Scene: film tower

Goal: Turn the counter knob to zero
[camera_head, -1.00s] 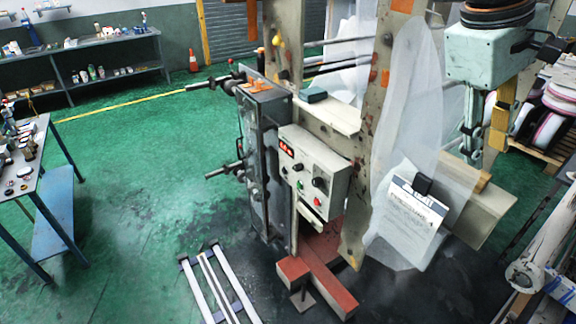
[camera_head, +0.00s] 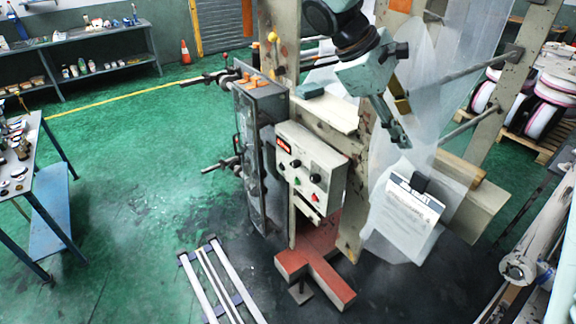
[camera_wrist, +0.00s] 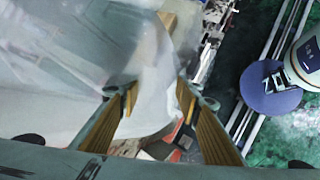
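The pale control box (camera_head: 322,175) is mounted on the machine frame, left of centre in the head view.
Translucent film (camera_head: 400,85) hangs beside the frame, with a paper notice (camera_head: 405,210) on a clip. Metal rods stick out left of the dark cabinet (camera_head: 262,150). A red foot (camera_head: 315,280) and a white rail rack (camera_head: 215,280) lie low. Green floor is open at left.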

